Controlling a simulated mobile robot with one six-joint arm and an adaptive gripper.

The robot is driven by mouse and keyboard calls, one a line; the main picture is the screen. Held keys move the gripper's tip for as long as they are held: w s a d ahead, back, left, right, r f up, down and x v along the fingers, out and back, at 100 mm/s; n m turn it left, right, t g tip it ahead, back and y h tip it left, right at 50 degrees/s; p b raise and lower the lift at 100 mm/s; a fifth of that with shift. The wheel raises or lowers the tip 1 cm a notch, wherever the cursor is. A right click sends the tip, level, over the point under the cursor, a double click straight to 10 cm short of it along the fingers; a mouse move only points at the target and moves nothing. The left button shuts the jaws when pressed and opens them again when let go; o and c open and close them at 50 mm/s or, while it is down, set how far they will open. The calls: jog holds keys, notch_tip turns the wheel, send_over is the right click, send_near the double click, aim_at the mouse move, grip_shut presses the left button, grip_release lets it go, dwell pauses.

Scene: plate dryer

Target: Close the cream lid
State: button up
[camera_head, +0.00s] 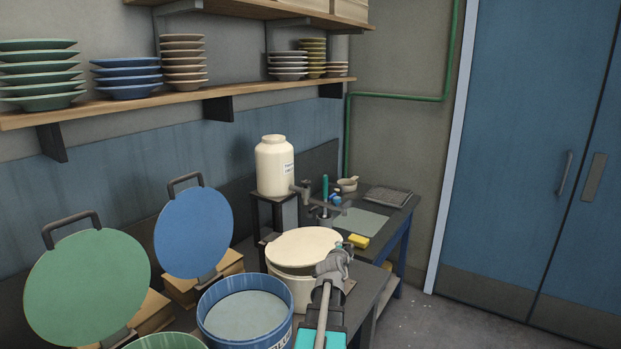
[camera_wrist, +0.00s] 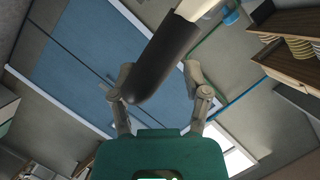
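The cream lid (camera_head: 303,246) lies nearly flat over the cream bucket (camera_head: 293,289) in the head view. A dark gap shows between lid and rim, so it looks slightly raised. My gripper (camera_head: 335,262) is at the lid's front right edge, where it hides the lid's handle. In the wrist view a dark grey handle bar (camera_wrist: 160,62) runs diagonally between the fingers of my gripper (camera_wrist: 160,80). A cream piece shows at the bar's upper end. The fingers are spread, with a gap between the bar and the right finger.
A blue bucket (camera_head: 245,337) stands left of the cream one. The blue lid (camera_head: 194,232) and green lid (camera_head: 88,284) stand upright behind. A cream jar (camera_head: 275,165) on a black stand is behind the cream lid. A yellow sponge (camera_head: 359,241) lies to the right.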

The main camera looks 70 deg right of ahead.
jog(key=w+d+r+n+g+p, duration=0.1)
jog(key=w+r+n+p, duration=0.2)
jog(key=w+r+p, duration=0.3)
jog(key=w+d+r+n+g+y+p, duration=0.1)
jog(key=w+r+p, duration=0.5)
jog(key=r+p, duration=0.8)
jog(key=shift+w+d+n+g+p, duration=0.25)
jog(key=shift+w+n+g+p, duration=0.15)
jog(key=shift+n+g+p, duration=0.4)
dwell(0.5)
jog(key=shift+a+r, duration=0.1)
jog(key=shift+a, duration=0.05)
jog(key=p+v, duration=0.3)
jog(key=v, duration=0.5)
jog(key=shift+r, duration=0.2)
dwell(0.8)
jog(key=shift+a, duration=0.1)
